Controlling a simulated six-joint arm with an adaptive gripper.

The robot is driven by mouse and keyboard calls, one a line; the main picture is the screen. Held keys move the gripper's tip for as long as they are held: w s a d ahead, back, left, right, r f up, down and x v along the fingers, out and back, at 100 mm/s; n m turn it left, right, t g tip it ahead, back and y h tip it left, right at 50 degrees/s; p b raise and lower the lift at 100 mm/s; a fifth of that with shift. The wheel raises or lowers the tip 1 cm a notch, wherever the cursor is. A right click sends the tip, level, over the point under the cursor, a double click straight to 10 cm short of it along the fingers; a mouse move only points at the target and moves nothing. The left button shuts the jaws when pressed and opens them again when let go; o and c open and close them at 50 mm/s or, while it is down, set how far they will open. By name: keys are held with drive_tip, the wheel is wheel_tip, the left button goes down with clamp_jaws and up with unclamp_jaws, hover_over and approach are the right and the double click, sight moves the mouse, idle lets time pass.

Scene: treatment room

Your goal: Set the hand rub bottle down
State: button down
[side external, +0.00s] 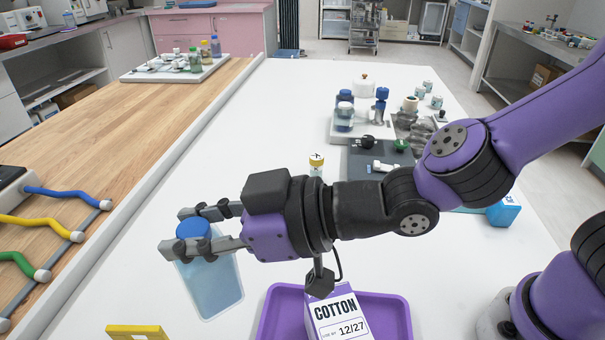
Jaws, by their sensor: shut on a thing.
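The hand rub bottle (209,283) is a clear, pale blue bottle with a blue cap, at the lower left of the white table (115,288). My gripper (190,232) reaches in from the right, level, with its fingers closed around the bottle's top just below the cap. The bottle looks slightly tilted in the picture. I cannot tell whether its base touches the table or hangs a little above it.
A purple tray (396,318) holding a cotton box (340,318) sits right of the bottle, under my wrist. A yellow item (137,332) lies at the front edge of view. Bottles and jars stand farther back. White surface left of the bottle is clear.

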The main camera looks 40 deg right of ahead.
drive_tip(key=w+d+f, duration=0.3)
drive_tip(key=w+f, duration=0.5)
drive_tip(key=f, duration=0.1)
drive_tip(key=shift+d, duration=0.1)
drive_tip(key=c, duration=0.5)
unclamp_jaws()
drive_tip(key=shift+f, duration=0.15)
drive_tip(key=shift+c, duration=0.2)
